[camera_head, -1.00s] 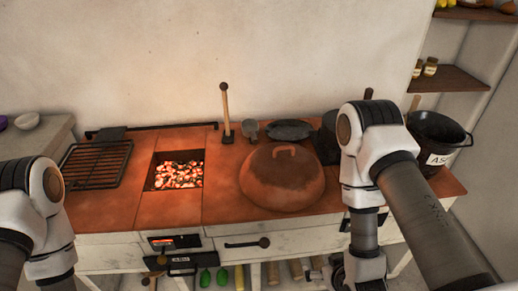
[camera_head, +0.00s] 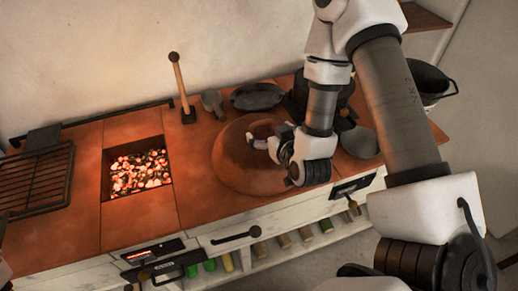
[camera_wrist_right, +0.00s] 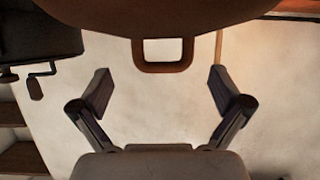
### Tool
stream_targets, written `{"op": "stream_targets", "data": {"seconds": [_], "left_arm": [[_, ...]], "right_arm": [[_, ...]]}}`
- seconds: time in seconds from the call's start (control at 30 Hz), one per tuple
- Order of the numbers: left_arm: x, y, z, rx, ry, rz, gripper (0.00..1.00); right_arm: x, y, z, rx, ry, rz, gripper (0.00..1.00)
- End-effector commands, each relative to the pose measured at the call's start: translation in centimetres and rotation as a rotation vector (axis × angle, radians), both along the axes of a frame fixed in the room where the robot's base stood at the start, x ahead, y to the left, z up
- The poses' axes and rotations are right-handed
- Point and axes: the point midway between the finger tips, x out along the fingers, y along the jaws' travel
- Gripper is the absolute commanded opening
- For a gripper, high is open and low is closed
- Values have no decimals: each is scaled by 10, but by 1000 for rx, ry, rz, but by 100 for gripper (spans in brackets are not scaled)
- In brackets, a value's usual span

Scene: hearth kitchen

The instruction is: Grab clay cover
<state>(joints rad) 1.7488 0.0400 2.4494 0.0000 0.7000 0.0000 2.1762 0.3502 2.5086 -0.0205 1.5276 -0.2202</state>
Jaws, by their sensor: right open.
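The clay cover (camera_head: 232,165) is a round reddish-brown dome on the tiled counter, right of the ember pit. My right gripper (camera_head: 268,146) is at the cover's right side near its top and hides part of it and its handle in the head view. In the right wrist view the cover (camera_wrist_right: 150,14) fills the top edge, and its loop handle (camera_wrist_right: 165,68) points down the picture. The open, empty fingers of my right gripper (camera_wrist_right: 162,85) stand wide on either side of the handle's line, apart from it. My left gripper is out of view.
The ember pit (camera_head: 140,172) glows left of the cover, with a grill rack (camera_head: 40,180) farther left. An upright wooden-handled tool (camera_head: 181,85) and a dark pan (camera_head: 257,96) stand behind. A dark pot (camera_head: 428,80) is at the right.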

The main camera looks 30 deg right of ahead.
Motion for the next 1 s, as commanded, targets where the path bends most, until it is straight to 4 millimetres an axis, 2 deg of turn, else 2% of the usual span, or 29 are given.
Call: {"op": "stream_targets", "data": {"seconds": [0.13,0.3,0.57,0.6,0.77,0.8,0.83,1.0], "left_arm": [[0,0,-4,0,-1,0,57],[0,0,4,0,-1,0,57],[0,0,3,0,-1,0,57],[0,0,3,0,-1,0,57],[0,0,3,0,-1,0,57],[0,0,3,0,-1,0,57],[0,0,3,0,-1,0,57],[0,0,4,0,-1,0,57]], "right_arm": [[16,0,-5,-3,-3,2,100],[44,-3,-14,-2,-1,2,100],[49,-4,-18,0,1,1,100],[49,-4,-18,0,1,1,86],[49,-4,-18,0,1,1,29],[49,-4,-18,0,1,1,15],[49,-4,-18,-1,0,1,6],[50,-4,-17,-1,-3,1,5]]}}
